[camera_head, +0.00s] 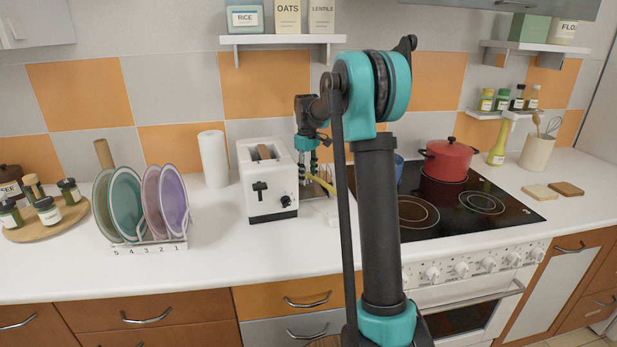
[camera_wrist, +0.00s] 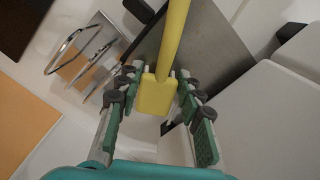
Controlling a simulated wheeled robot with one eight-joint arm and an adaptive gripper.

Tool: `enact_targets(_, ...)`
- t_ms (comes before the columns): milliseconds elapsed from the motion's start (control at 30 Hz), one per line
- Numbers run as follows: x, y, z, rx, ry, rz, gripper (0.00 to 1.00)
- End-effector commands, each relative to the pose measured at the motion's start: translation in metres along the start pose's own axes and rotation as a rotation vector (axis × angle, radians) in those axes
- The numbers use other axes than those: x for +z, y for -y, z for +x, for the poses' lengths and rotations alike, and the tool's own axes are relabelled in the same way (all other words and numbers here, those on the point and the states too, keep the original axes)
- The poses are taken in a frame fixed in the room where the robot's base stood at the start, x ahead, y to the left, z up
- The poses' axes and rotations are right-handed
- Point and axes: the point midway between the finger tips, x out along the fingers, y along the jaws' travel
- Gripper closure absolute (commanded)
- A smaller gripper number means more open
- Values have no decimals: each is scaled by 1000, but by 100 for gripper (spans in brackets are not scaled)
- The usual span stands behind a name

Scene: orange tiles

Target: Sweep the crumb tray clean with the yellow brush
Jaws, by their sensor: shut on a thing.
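The yellow brush (camera_wrist: 156,96) is held between the fingers of my gripper (camera_wrist: 158,98) in the wrist view. Its yellow handle runs up to the top edge there; its bristles are hidden. In the head view, my gripper (camera_head: 312,168) is just right of the white toaster (camera_head: 266,181), with a yellow strip of the brush (camera_head: 322,184) showing below it. A flat grey-brown panel (camera_wrist: 210,50), which looks like the crumb tray, lies beyond the brush in the wrist view. I cannot make out crumbs or whether the brush touches it.
The toaster's pale side (camera_wrist: 270,112) is close on the right in the wrist view. The black stove (camera_head: 432,207) with a red pot (camera_head: 446,160) is to the right in the head view. A plate rack (camera_head: 150,245) stands left. The front counter is clear.

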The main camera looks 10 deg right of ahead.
Motion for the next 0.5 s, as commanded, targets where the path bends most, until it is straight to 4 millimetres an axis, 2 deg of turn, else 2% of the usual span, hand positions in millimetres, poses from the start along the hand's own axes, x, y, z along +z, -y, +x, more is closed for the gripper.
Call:
enact_targets(167,5,-7,-2,4,1,4,100)
enact_targets(500,25,4,-3,4,2,5,100)
